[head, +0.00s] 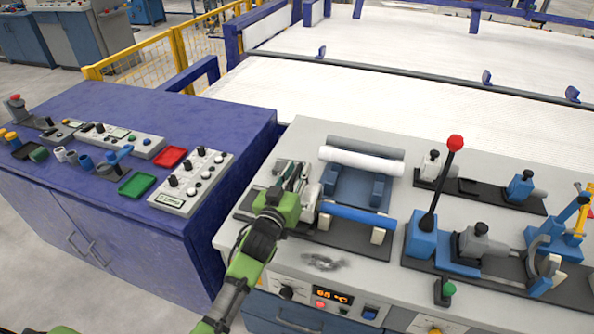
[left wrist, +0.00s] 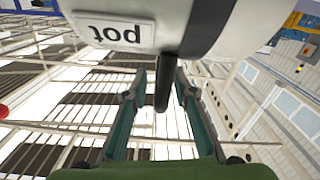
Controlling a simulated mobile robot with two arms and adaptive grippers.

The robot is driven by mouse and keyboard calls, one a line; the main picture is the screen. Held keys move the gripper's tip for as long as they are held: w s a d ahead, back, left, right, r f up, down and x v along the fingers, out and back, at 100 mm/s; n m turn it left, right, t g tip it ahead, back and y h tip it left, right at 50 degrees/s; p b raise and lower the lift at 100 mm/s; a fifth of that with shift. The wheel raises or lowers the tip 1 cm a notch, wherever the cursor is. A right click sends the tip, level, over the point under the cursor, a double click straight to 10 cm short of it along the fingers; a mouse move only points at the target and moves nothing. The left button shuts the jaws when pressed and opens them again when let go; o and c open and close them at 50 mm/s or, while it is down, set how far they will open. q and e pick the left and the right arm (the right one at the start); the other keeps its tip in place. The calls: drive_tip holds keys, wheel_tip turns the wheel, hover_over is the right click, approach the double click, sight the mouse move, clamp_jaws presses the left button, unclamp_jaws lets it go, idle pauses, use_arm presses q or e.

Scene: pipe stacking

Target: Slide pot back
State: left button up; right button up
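The pot is a white-and-grey body with a label reading "pot" upside down in the left wrist view (left wrist: 215,30). A dark rod-like handle (left wrist: 162,90) sticks out from it. In the head view the pot (head: 310,197) stands at the left end of a dark base on the grey bench, partly hidden by my gripper. My left gripper (head: 292,180) is at the pot. In the left wrist view its two teal fingers (left wrist: 161,78) stand on either side of the handle, with a gap still visible. My right gripper is not in view.
Beside the pot are a white pipe (head: 362,162) on blue supports and a blue bar (head: 357,215). A red-knobbed lever (head: 440,185) and clamps stand to the right. A display (head: 332,296) is on the bench front. A blue cabinet (head: 130,210) with a control box (head: 190,182) stands left.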

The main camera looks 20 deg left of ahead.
use_arm(q)
clamp_jaws()
drive_tip(key=shift+a, duration=0.45)
drive_tip(key=a+p, duration=0.1)
drive_tip(key=a, duration=0.8)
drive_tip(key=shift+w+a+r+p, duration=0.15)
drive_tip(key=shift+w+a+p, duration=0.05)
drive_tip(key=shift+a+p, duration=0.15)
drive_tip(key=shift+c, duration=1)
unclamp_jaws()
drive_tip(key=shift+o, duration=1)
drive_tip(key=shift+a, duration=0.2)
drive_tip(key=s, duration=1.2)
drive_tip(key=shift+a, duration=0.15)
